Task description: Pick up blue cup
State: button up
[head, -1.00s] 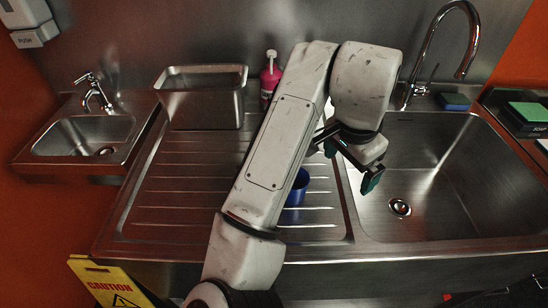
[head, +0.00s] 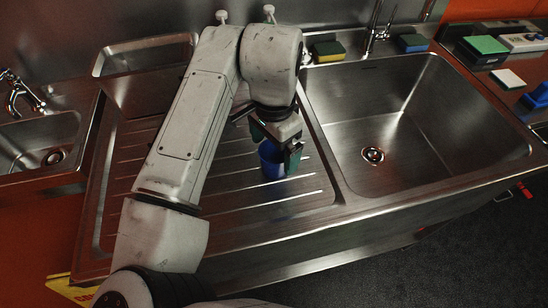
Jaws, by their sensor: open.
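The blue cup (head: 270,163) stands upright on the ribbed drainboard (head: 240,205), left of the large sink basin. My gripper (head: 277,151) is open at the cup, with its green-tipped fingers close around the upper part of the cup. One finger covers the cup's right side and the other shows behind its upper left edge. I cannot tell whether the fingers touch the cup.
The deep basin (head: 430,120) lies to the right. A steel container (head: 140,80) stands at the back left. A yellow-green sponge (head: 328,50) and a blue sponge (head: 412,43) lie on the back ledge. The front drainboard is clear.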

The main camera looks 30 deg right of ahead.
aim_at(275, 158)
jog(key=shift+s+f, duration=0.1)
jog(key=shift+f, duration=1.75)
jog(key=shift+c, duration=0.4)
jog(key=c, duration=1)
jog(key=shift+r, duration=0.1)
jog(key=shift+r, duration=0.5)
jog(key=s+d+r, duration=0.1)
jog(key=s+r, duration=0.3)
jog(key=s+d+r, duration=0.1)
jog(key=s+r, duration=0.3)
jog(key=s, duration=0.1)
jog(key=s+d+r, duration=0.1)
jog(key=s+r, duration=0.2)
jog(key=s, duration=0.1)
jog(key=shift+s+r, duration=0.4)
